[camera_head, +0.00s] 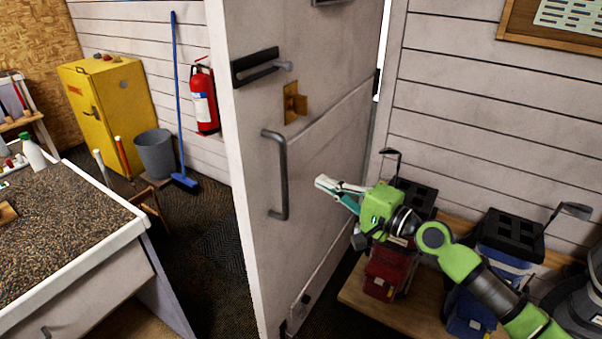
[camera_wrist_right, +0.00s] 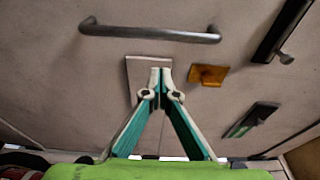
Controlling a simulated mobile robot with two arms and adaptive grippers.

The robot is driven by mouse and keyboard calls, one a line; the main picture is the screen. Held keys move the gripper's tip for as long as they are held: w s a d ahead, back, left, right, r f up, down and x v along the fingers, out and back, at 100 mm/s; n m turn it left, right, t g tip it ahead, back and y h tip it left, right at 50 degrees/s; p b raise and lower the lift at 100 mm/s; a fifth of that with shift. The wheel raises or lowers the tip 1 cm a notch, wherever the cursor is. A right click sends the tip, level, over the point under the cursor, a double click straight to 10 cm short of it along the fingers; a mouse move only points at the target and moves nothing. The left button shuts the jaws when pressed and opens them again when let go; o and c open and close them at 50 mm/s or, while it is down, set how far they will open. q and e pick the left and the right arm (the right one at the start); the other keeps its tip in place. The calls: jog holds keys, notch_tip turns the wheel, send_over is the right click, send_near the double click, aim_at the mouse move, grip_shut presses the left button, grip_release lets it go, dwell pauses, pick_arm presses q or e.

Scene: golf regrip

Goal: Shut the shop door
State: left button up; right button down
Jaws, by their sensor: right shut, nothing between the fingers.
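The shop door (camera_head: 335,135) is a pale panel standing open into the room. A gap with bright light shows at its far edge, beside the wall. It carries a grey pull handle (camera_head: 284,175), a dark lever latch (camera_head: 256,67) and a brass fitting (camera_head: 295,103). My right gripper (camera_head: 320,183) is shut and empty, to the right of the pull handle and in front of the door face. In the right wrist view my fingertips (camera_wrist_right: 160,75) are together below the pull handle (camera_wrist_right: 150,33), apart from it; whether they touch the door I cannot tell. My left gripper is not in view.
A bench (camera_head: 362,295) with golf bags, one red (camera_head: 384,275) and one blue (camera_head: 470,314), stands right of the door under my right arm. A counter (camera_head: 75,220) stands at the left. A fire extinguisher (camera_head: 204,98), blue broom (camera_head: 176,100), bucket (camera_head: 156,155) and yellow cabinet (camera_head: 108,105) stand behind.

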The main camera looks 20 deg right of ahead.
jog(key=w+a+p, duration=0.3)
jog(key=a, duration=0.2)
jog(key=shift+w+p, duration=0.2)
jog(key=shift+p, duration=0.1)
